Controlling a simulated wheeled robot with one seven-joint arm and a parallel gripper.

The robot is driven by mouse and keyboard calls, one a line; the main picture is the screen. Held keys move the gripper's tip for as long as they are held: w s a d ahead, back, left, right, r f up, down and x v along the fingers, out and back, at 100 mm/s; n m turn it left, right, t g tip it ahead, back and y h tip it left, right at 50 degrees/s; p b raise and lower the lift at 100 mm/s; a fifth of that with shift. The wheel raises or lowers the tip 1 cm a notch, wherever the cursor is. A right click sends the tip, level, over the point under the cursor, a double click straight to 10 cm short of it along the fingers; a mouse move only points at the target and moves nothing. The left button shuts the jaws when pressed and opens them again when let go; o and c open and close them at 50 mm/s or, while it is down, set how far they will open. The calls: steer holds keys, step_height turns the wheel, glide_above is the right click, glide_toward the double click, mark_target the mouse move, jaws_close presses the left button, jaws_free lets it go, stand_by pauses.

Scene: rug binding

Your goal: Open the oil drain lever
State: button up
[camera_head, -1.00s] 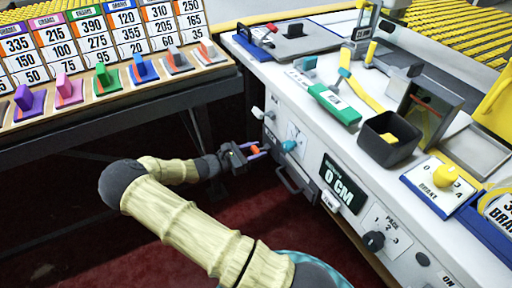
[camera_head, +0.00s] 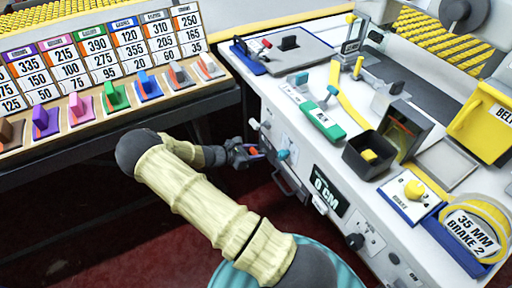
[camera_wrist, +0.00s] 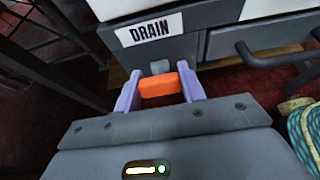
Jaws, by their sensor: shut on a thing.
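The oil drain lever (camera_wrist: 160,85) is an orange bar below a white label reading DRAIN (camera_wrist: 149,30) on the grey front of the machine in the wrist view. A small grey block shows just behind the bar. My gripper (camera_wrist: 160,88) has its two purple fingers on either side of the orange bar and is shut on it. In the head view my gripper (camera_head: 252,153) is low at the machine's left front, with a bit of orange between its fingers. The lever's mount is mostly hidden there.
A teal knob (camera_head: 284,155) sticks out just right of my gripper. A grey bar handle (camera_wrist: 262,55) is right of the lever in the wrist view. The pegboard table (camera_head: 110,118) stands to the left. Dark red floor (camera_head: 130,230) lies below.

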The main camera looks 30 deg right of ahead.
steer(key=shift+w+a, duration=0.1)
steer(key=o, duration=1)
steer(key=shift+a+r, duration=0.1)
steer(key=shift+a, duration=0.05)
steer(key=p+v, duration=0.1)
steer(key=v, duration=0.7)
steer(key=p+v, duration=0.2)
steer(key=v, duration=0.7)
steer(key=shift+s+a, duration=0.1)
steer(key=shift+s, duration=0.1)
steer(key=shift+r, duration=0.15)
